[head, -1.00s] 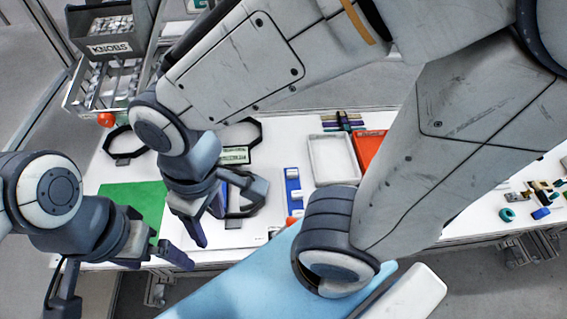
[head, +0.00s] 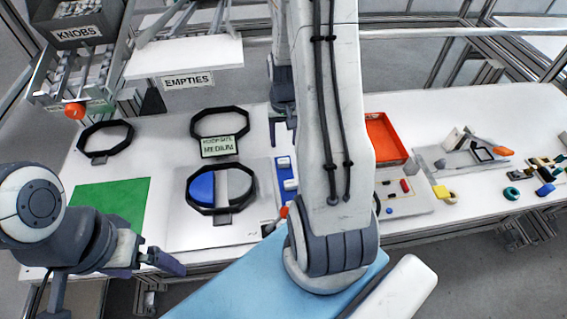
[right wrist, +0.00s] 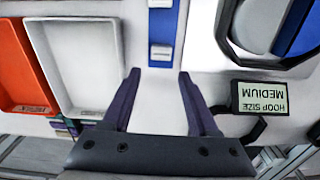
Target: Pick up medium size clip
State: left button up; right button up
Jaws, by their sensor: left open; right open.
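A stack of coloured clip-like strips (right wrist: 72,128), green, purple and blue, lies at the lower left in the right wrist view, partly cut off by my gripper. I cannot tell which is the medium one, and my right arm hides that spot in the head view. My right gripper (right wrist: 157,82) is open and empty above the white table, to the right of the strips. A sign reading "HOOP SIZE MEDIUM" (head: 219,146) leans by a black hoop (head: 220,121); it also shows in the right wrist view (right wrist: 263,97). My left gripper (head: 155,262) is open and empty by the table's front edge.
A white tray (right wrist: 85,60) and an orange tray (head: 384,138) stand side by side. A blue strip with white blocks (head: 286,175) lies near a hoop around blue and grey pieces (head: 221,210). A green mat (head: 108,208) is at the left. Small parts fill the right.

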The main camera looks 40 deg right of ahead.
aim_at(284, 160)
notch_tip(284, 160, down, 3)
jog(key=shift+f, duration=0.1)
jog(key=f, duration=0.2)
jog(key=f+p, duration=0.1)
jog(key=shift+s+a+f, duration=0.3)
jog(key=shift+f, duration=0.75)
grip_shut()
